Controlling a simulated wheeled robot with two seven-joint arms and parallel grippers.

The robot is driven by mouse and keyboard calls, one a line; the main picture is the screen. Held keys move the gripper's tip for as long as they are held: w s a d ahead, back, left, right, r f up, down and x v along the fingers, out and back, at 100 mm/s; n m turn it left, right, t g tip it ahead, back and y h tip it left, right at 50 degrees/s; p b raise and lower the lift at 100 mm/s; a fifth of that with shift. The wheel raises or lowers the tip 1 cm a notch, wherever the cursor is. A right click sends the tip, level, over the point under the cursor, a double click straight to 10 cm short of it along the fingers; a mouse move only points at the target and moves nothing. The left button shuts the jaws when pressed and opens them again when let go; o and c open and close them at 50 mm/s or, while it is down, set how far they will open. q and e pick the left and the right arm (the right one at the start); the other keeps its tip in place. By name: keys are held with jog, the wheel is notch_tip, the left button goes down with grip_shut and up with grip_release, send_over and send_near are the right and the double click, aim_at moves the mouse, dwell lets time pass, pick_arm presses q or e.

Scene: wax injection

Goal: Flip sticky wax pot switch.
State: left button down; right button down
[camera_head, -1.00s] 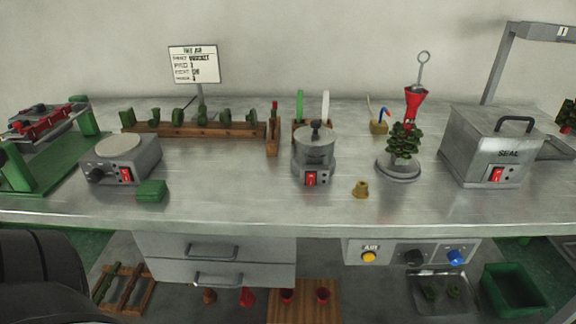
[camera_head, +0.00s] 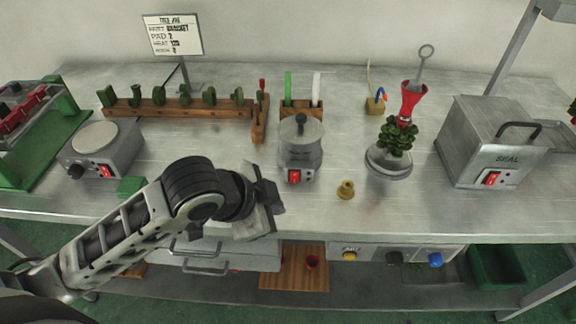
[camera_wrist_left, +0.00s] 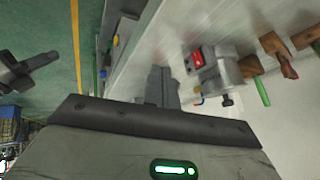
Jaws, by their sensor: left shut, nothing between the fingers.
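The sticky wax pot (camera_head: 300,145), a grey lidded pot with a black knob, stands upright mid-bench. Its red rocker switch (camera_head: 294,176) is on the front of its base; which way the rocker is tipped is too small to tell. In the left wrist view the pot (camera_wrist_left: 222,74) and its red switch (camera_wrist_left: 198,57) appear turned sideways. My left gripper (camera_head: 268,208) is over the bench's front edge, left of and nearer than the pot, apart from it. Its fingers (camera_wrist_left: 162,85) are shut and empty. My right gripper is not in view.
Left are a hot plate (camera_head: 98,146) with its own red switch and a green block (camera_head: 131,186). A small brass piece (camera_head: 345,190) stands right of the pot, then the wax tree (camera_head: 397,135) and SEAL box (camera_head: 490,145). A stick holder (camera_head: 301,107) is close behind the pot.

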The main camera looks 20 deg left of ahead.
aim_at(294, 177)
pick_arm(q)
jog(key=shift+m+y, duration=0.3)
jog(key=shift+m, duration=0.6)
jog(key=w+f, duration=0.1)
jog(key=w, duration=0.1)
jog(key=w+f, duration=0.4)
jog(key=shift+w+d+f, duration=0.2)
jog(key=shift+d, duration=0.1)
jog(key=w, duration=0.2)
jog(key=w+a, duration=0.1)
jog(key=shift+w+f, duration=0.15)
jog(key=shift+f, duration=0.15)
jog(key=shift+w+a, duration=0.1)
jog(key=shift+w, duration=0.3)
jog(key=shift+f, duration=0.1)
